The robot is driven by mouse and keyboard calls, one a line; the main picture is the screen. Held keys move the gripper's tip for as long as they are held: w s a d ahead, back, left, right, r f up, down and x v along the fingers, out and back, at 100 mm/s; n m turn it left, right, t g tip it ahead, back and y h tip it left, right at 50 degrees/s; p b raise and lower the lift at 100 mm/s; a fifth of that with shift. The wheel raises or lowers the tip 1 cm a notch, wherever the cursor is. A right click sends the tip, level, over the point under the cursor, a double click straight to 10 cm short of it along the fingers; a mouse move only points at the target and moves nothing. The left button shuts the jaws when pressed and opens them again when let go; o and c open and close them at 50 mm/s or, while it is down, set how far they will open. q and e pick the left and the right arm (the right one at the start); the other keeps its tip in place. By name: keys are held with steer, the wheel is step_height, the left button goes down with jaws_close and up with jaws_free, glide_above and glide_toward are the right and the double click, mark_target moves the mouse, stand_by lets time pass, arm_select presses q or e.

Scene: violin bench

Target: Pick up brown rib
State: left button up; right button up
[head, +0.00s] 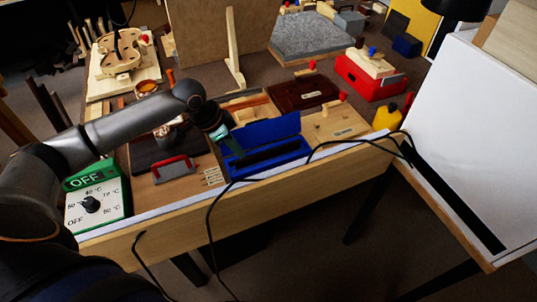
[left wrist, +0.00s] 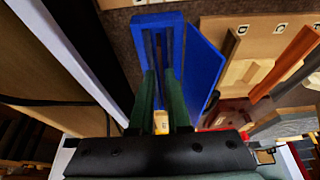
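A blue open box (head: 238,163) with its lid raised stands at the bench's front edge. Dark narrow strips lie in it; I cannot tell whether one is the brown rib. My left gripper (head: 222,141) is above the box's left end. In the left wrist view its two green fingers (left wrist: 161,82) are apart over the blue box (left wrist: 205,65), with no held thing visible between them. An orange-brown strip (left wrist: 298,50) lies on a light wooden board lettered D and C (left wrist: 215,40), right of the box. My right gripper is not in view.
A white and green heater control (head: 95,205) stands at the bench's left end. A red-handled block (head: 174,170) is left of the box. A dark red case (head: 303,92) lies behind it. A black cable (head: 300,163) runs along the front edge.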

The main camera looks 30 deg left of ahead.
mark_target(245, 159)
arm_select(q)
steer(key=x, duration=0.4)
steer(key=shift+a+f, duration=0.1)
steer(key=shift+f, duration=0.15)
steer(key=shift+c, duration=0.2)
jaws_close()
steer(key=shift+r, duration=0.1)
